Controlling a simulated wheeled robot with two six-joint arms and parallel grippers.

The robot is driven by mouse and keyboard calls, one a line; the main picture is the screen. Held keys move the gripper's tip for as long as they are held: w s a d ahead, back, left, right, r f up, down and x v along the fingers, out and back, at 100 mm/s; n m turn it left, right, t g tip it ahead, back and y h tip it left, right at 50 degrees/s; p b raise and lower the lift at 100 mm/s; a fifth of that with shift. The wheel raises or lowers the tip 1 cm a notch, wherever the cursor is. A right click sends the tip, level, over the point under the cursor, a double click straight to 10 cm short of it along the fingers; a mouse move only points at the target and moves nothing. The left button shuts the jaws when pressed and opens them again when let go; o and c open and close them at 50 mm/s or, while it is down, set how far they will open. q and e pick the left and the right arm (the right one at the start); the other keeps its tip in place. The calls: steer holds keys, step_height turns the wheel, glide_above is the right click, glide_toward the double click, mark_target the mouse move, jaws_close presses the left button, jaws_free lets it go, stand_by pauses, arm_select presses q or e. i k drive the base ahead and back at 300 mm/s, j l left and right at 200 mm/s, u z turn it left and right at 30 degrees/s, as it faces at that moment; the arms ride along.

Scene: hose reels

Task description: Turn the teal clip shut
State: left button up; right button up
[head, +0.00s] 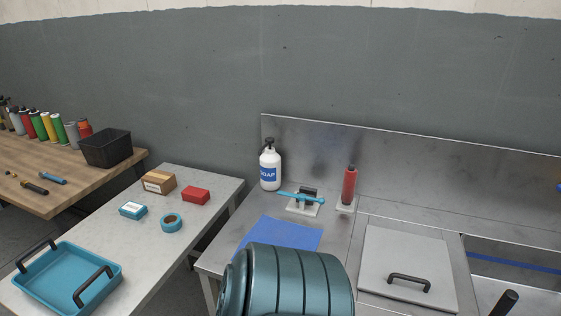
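A thin teal bar (292,195), which looks like the teal clip, lies roughly level across a small stand on the metal counter. The stand has a black block (309,192) and a pale base plate (303,209). The bar's long end points left, toward the soap bottle, and a rounded end shows at the right. At this size I cannot tell how the bar is fastened or whether it is shut. Neither of my grippers can be made out in the head view.
A white soap bottle (270,168) and a red cylinder (349,186) flank the stand. A blue mat (283,234) lies in front. A large ribbed teal cylinder (290,285) fills the bottom middle. A grey lid (408,262) lies right. A teal tray (108,290) stands left.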

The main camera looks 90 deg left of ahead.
mark_target(302, 198)
steer(key=u, duration=2.2)
